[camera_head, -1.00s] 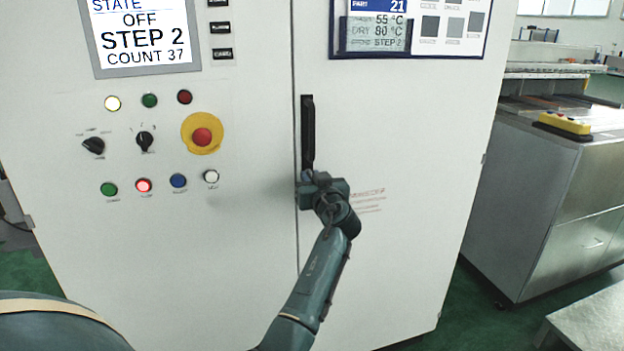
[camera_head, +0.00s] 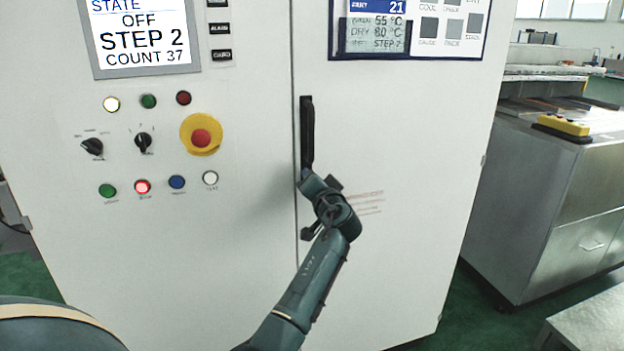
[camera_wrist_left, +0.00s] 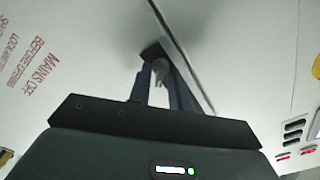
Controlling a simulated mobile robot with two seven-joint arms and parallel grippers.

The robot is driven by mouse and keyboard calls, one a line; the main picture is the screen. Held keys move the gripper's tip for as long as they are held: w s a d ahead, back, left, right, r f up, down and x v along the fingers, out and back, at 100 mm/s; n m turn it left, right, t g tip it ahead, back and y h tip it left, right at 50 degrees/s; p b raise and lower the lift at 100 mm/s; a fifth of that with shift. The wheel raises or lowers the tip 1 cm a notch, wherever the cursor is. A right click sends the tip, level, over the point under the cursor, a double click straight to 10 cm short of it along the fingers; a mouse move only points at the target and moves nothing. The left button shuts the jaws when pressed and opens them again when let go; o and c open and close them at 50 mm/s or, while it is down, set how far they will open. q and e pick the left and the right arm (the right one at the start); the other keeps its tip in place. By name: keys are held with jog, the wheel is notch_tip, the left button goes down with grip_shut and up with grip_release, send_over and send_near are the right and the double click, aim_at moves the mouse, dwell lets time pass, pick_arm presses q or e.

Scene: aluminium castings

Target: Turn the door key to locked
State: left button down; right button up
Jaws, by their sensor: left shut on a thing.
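The cabinet door has a tall black handle (camera_head: 307,132) beside the door seam. My left gripper (camera_head: 306,176) is at the handle's lower end, and the wrist is tilted. In the left wrist view, my left gripper (camera_wrist_left: 163,85) has its two fingers around a small grey key (camera_wrist_left: 160,70), shut on it. The key is at the dark lower end of the handle (camera_wrist_left: 151,50), next to the door seam. In the head view the key is hidden behind the gripper. Its lock position cannot be read. My right gripper is not in view.
Left of the seam are a yellow-ringed red button (camera_head: 201,138), a black selector switch (camera_head: 143,142) and several lit buttons. A display (camera_head: 142,37) reads OFF, STEP 2, COUNT 37. A metal cabinet (camera_head: 545,200) stands at the right.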

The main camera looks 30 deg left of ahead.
pick_arm(q)
jog(key=shift+r+m+p, duration=0.1)
jog(key=shift+m+p, duration=0.2)
jog(key=shift+m, duration=1)
jog(key=c, duration=1.6)
grip_release()
jog(key=shift+o, duration=0.2)
jog(key=b+v, duration=0.2)
jog(key=v, duration=1.1)
